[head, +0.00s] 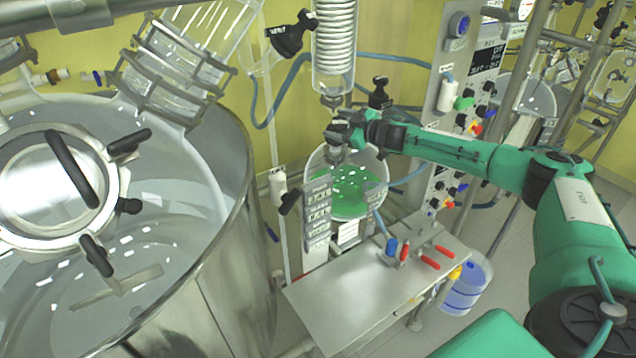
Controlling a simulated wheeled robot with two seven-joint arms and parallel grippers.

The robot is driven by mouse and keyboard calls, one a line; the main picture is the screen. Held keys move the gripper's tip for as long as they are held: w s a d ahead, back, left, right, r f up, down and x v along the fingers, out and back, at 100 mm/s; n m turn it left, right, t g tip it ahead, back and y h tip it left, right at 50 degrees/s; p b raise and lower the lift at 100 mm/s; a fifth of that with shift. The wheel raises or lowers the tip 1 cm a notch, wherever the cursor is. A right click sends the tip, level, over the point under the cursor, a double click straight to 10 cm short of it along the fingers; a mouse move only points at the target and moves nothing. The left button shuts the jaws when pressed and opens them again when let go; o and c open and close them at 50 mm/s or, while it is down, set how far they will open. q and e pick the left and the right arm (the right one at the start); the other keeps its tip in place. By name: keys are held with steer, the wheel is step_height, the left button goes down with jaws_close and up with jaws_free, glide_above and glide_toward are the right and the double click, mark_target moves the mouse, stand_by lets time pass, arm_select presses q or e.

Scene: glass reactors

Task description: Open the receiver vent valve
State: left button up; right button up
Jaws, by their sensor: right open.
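A round glass receiver (352,190) holding green liquid hangs below a coiled glass condenser (334,45). A black valve handle (380,93) stands just behind and to the right of the receiver's neck. Another black valve handle (290,36), with a small white label, sits higher at the left of the condenser. I cannot tell for certain which one is the receiver vent valve. My right gripper (338,134) is open at the receiver's neck, below and left of the nearer handle. Its fingers are small here, and contact with the glass is unclear. My left gripper is not in view.
A large steel-jacketed glass reactor (240,200) fills the left. A metal table (340,300) with red and blue handled tools (430,262) stands below the receiver.

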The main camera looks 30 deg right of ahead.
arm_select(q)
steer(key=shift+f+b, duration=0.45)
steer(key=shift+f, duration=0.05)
arm_select(e)
steer(key=shift+f+m+t+h, duration=0.15)
steer(key=shift+m+t+h, duration=0.45)
steer(key=shift+m+h, duration=0.4)
